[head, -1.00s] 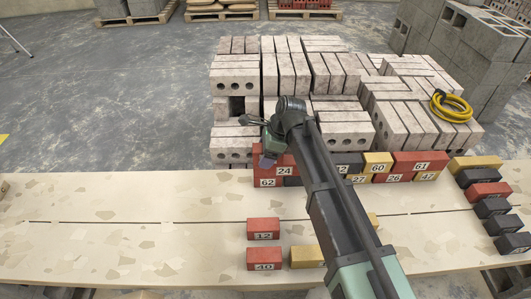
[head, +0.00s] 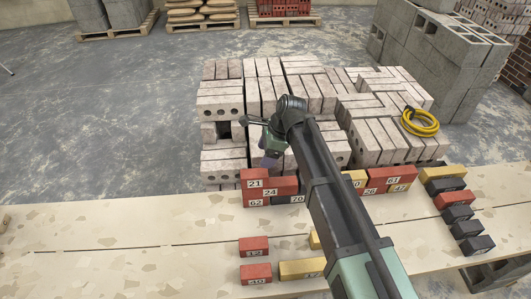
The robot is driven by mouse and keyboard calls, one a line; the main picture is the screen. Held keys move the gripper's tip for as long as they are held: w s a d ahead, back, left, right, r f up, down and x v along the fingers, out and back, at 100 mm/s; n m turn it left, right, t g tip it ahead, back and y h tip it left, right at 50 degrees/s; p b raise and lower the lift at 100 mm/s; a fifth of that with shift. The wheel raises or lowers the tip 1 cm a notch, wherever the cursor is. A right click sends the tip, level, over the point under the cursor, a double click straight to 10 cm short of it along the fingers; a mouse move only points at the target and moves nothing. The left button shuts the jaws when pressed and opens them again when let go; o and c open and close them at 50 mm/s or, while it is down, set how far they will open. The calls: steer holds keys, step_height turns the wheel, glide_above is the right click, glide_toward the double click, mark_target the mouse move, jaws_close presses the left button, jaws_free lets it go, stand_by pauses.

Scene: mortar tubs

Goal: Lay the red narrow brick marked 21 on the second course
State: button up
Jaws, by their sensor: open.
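The red brick marked 21 (head: 256,175) lies at the left end of the low wall, above the red brick marked 62 (head: 248,203). Its label sits a little higher than that of the red brick marked 24 (head: 286,187) beside it on the right. I cannot tell whether the tops of 21 and 24 are level. My gripper (head: 267,161) is open, just above and behind brick 21 in the head view. Its fingertips are small and dark. My arm hides the middle of the wall.
Grey block stacks (head: 222,105) stand close behind the wall. A yellow cable coil (head: 421,122) lies on them. Loose red bricks (head: 254,245) and a yellow brick (head: 300,269) lie on the table front. Several bricks line the right side. The table's left part is clear.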

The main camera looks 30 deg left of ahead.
steer(key=w+d+f+n+t, duration=0.1)
steer(key=w+d+n+t, duration=0.2)
steer(key=d, duration=1.8)
steer(key=s+d+n+h, duration=0.1)
steer(key=s+d+n, duration=0.2)
steer(key=d, duration=1.1)
steer(key=s+d+n+h, duration=0.2)
steer(key=s+d+n, duration=0.2)
steer(key=d, duration=1)
steer(key=shift+d+f+n+h, duration=0.3)
steer(key=shift+d, duration=0.05)
